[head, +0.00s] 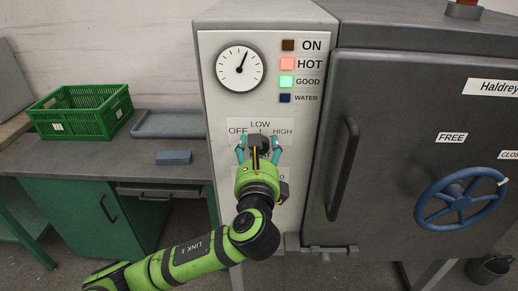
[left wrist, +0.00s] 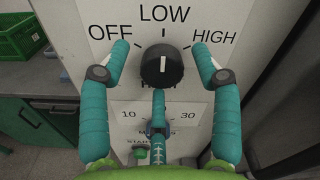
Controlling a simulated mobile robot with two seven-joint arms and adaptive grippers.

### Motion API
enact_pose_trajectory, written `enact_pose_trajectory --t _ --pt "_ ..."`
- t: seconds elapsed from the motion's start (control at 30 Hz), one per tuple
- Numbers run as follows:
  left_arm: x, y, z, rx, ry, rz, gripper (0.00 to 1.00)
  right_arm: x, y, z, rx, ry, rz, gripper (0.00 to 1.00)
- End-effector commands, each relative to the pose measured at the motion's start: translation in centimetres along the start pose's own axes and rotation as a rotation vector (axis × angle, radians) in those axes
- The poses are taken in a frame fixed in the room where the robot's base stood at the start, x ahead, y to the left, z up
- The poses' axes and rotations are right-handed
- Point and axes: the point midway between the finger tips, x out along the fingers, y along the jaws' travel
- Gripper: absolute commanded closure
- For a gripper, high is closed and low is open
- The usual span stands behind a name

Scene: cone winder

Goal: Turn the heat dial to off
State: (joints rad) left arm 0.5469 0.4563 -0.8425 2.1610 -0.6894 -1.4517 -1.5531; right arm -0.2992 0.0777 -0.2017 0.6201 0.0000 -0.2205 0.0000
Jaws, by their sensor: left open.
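The heat dial (left wrist: 162,70) is a round black knob on the pale panel, with OFF at its left, LOW above and HIGH at its right. Its white mark stands upright, toward LOW. In the head view the dial (head: 259,140) is partly hidden by my gripper. My left gripper (head: 259,153) is open in front of the panel. In the left wrist view its teal fingers (left wrist: 161,48) stand apart on either side of the knob, with visible gaps. A third finger lies below the knob. Whether any finger touches the knob I cannot tell. My right gripper is out of view.
Above the dial are a round gauge (head: 240,68), a lit HOT lamp (head: 287,63) and a lit GOOD lamp (head: 286,82). A smaller 10–30 dial (left wrist: 158,130) sits below. A long door handle (head: 343,170) and blue handwheel (head: 461,198) are at the right. A green crate (head: 80,110) stands left.

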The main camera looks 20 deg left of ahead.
Motion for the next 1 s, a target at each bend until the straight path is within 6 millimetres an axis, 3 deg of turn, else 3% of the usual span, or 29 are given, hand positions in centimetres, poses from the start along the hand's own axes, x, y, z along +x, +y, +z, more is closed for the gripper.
enact_pose_trajectory --t 0.07,0.1,0.2,0.67,1.0 --pt "-0.01 0.01 0.00 0.000 0.000 0.000 0.40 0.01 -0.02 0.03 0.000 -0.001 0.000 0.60" --pt "-0.01 0.01 -0.01 0.000 0.000 0.000 0.56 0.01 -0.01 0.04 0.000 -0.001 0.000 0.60" --pt "-0.01 0.01 0.02 0.000 -0.001 0.000 0.92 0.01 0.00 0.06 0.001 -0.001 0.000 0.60" --pt "0.02 -0.01 0.24 -0.066 -0.005 0.000 0.92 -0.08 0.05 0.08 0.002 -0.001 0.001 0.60" --pt "0.04 0.04 0.35 -0.324 -0.008 -0.002 0.92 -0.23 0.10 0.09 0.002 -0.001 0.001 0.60"
